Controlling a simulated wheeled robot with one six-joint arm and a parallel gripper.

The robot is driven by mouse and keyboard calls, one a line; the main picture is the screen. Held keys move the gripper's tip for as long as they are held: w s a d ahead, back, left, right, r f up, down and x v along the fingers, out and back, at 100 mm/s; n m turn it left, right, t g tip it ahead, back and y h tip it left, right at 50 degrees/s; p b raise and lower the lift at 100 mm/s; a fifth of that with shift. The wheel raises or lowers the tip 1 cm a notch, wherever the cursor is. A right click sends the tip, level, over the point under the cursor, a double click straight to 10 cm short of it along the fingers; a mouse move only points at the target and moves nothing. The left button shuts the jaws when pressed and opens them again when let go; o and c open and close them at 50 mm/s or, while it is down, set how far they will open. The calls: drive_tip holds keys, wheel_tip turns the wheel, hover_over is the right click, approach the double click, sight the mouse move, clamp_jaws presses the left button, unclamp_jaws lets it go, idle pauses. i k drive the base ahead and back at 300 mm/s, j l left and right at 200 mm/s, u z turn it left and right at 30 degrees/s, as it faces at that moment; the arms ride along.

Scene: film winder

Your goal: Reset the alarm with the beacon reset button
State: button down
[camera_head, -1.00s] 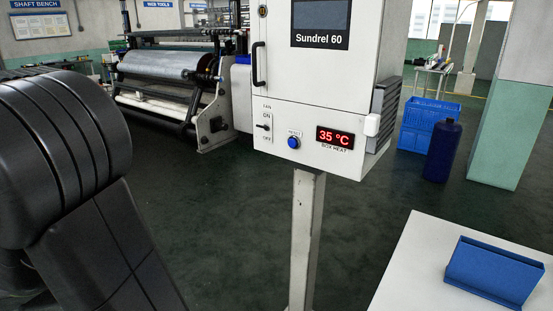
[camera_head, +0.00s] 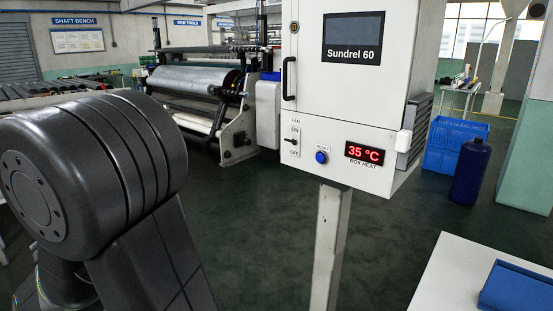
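A blue round button (camera_head: 321,157) labelled RESET sits on the lower front of the white Sundrel 60 control box (camera_head: 338,88). Left of it is the fan switch (camera_head: 292,141), marked ON above and OFF below. Right of it a red display (camera_head: 364,153) reads 35 °C over the words BOX HEAT. No lit beacon shows in this view; the top of the box is cut off. My dark arm fills the left foreground, apart from the box. My gripper is out of frame.
The box stands on a pale post (camera_head: 328,245). A white table (camera_head: 455,275) with a blue holder (camera_head: 515,290) is at lower right. A blue crate (camera_head: 452,140) and a blue cylinder (camera_head: 469,172) stand behind. A film roll machine (camera_head: 195,82) is at back left. Dark floor is clear between.

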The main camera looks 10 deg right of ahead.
sight(320, 158)
drive_tip(key=z, duration=1.4)
drive_tip(key=i+l, duration=0.1)
drive_tip(key=l, duration=0.25)
drive_tip(key=i+l, duration=0.1)
drive_tip(key=l, duration=0.2)
